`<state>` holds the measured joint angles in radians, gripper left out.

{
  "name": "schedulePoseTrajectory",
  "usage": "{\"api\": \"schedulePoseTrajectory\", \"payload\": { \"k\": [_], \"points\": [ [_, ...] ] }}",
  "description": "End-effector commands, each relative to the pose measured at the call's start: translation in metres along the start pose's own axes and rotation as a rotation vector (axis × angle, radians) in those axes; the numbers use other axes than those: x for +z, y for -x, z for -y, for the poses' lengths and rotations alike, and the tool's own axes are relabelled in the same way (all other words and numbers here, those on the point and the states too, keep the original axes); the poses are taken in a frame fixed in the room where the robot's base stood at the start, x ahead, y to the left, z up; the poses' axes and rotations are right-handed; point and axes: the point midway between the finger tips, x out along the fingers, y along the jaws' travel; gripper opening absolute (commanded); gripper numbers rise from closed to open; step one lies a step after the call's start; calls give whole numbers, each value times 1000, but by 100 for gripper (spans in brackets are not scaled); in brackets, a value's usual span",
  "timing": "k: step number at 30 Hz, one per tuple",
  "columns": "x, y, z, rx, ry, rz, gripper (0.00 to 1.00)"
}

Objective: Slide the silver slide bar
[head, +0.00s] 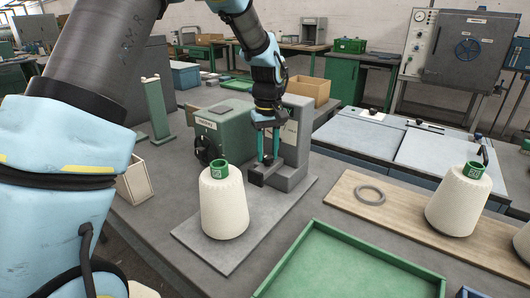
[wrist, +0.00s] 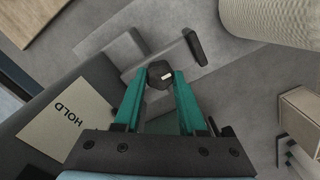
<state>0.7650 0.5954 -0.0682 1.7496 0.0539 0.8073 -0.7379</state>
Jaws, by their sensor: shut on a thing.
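The winder stands on a grey plate (head: 200,247), with a green housing (head: 222,132) and a grey upright block (head: 297,130). My gripper (head: 268,158) points down beside the upright block, its teal fingers close together. In the wrist view my gripper (wrist: 162,76) is shut on a dark knob (wrist: 160,78), with a fingertip on each side. Pale grey stepped metal (wrist: 126,48) lies under the knob; I cannot tell which part of it is the slide bar. A dark end piece (wrist: 196,47) stands a little beyond. A "HOLD" label (wrist: 65,118) is on the block beside my fingers.
Another cone (head: 458,203) and a grey ring (head: 370,194) are on a wooden board (head: 415,225). A green tray (head: 345,255) lies in front. A cardboard box (head: 306,91) is behind.

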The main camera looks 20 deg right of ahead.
Motion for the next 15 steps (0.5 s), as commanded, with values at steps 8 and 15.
{"api": "schedulePoseTrajectory", "payload": {
  "k": [8, 15],
  "points": [
    [-3, 2, -3, 10, -1, -11, 64],
    [-2, 1, -2, 8, -1, -8, 70]
  ]
}}
